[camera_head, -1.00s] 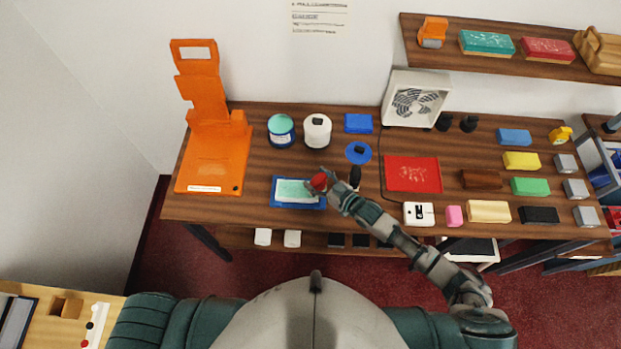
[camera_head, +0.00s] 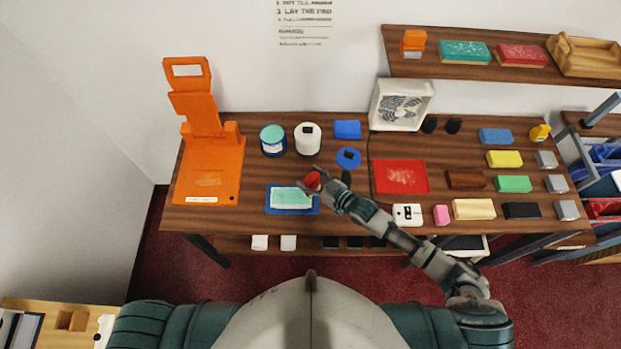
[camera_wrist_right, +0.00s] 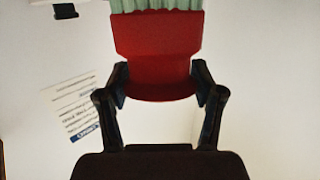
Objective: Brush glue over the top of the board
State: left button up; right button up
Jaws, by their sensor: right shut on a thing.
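The board looks like a pale teal slab (camera_head: 291,198) with a whitish middle, lying on a blue base (camera_head: 276,210) at the front left of the counter. My right gripper (camera_head: 316,183) is shut on a red brush (camera_head: 312,180) at the board's back right corner. The right wrist view shows the brush's wide red body (camera_wrist_right: 157,45) between both fingers, with ribbed teal bristles (camera_wrist_right: 155,4) at its far end. The bristles are not clear in the head view, so I cannot tell whether they touch the board. My left gripper is not in view.
Behind the board stand an open teal-filled pot (camera_head: 273,142) and a white pot (camera_head: 308,140). A blue round lid (camera_head: 343,163) lies nearby. Several coloured blocks fill the right side.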

jog(key=shift+r, duration=0.1)
jog(key=shift+r, duration=1.45)
